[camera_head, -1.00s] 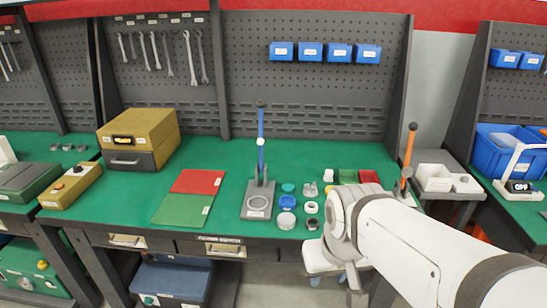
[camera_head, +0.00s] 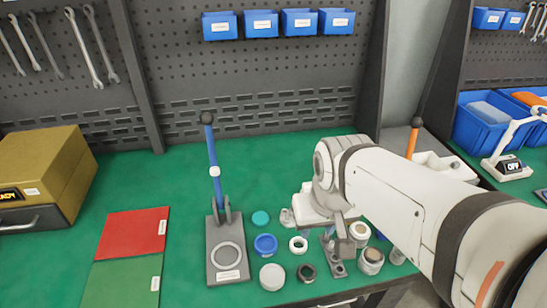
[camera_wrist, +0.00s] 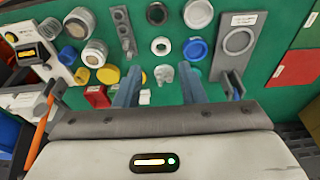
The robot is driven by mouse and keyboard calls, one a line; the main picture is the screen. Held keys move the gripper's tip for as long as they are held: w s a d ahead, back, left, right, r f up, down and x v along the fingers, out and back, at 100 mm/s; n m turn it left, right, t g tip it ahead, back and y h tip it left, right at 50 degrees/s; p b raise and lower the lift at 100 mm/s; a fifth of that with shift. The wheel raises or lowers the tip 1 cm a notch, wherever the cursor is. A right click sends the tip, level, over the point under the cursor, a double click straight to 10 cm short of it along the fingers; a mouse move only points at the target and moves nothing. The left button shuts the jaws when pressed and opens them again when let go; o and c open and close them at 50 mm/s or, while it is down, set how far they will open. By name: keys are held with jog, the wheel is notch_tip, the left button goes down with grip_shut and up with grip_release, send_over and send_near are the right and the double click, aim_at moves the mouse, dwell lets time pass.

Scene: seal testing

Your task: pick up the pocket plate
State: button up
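A narrow grey plate with several round pockets, which I take for the pocket plate, lies on the green bench in the wrist view (camera_wrist: 124,36). It lies beyond my finger tips, toward the upper left. In the head view its near end (camera_head: 338,268) shows and my arm covers part of it. My gripper (camera_wrist: 160,84) is open, its two blue fingers spread with nothing clamped between them. It hangs over the bench, apart from the plate. A small grey part (camera_wrist: 163,73) shows in the gap between the fingers.
Jars (camera_head: 371,260) stand close beside the plate. A white ring (camera_head: 298,244), a blue ring (camera_head: 265,245) and a dark ring (camera_head: 306,272) lie on its left. The lever press (camera_head: 226,250) rises farther left. A red block (camera_wrist: 97,96) lies near one finger.

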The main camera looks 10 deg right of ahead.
aim_at(290, 213)
jog(key=shift+s+a, duration=0.1)
jog(key=shift+a, duration=0.1)
jog(key=shift+o, duration=1.4)
jog(key=shift+w+f, duration=0.15)
jog(key=shift+w, duration=0.2)
jog(key=o, duration=0.6)
jog(key=w+d+f+n+g+b, duration=0.1)
jog(key=w+f+b, duration=0.3)
jog(key=w, duration=0.5)
jog(key=shift+w+f+b, duration=0.25)
jog(key=shift+f+b, duration=0.1)
jog(key=shift+o, duration=0.6)
jog(key=w+f+n+g+b, duration=0.1)
jog(key=w+f+b, duration=0.2)
jog(key=w+f, duration=0.5)
jog(key=shift+w+a+f+n+g+b, duration=0.15)
jog(key=shift+w+n+g+b, duration=0.2)
jog(key=shift+w, duration=0.85)
jog(key=shift+w+f, duration=0.25)
jog(key=shift+f, duration=0.05)
jog(key=shift+w+a+f, duration=0.1)
jog(key=shift+w+f, duration=0.05)
jog(key=shift+f, duration=1.8)
jog(key=shift+w+a+f, duration=0.1)
jog(key=shift+f, duration=1.8)
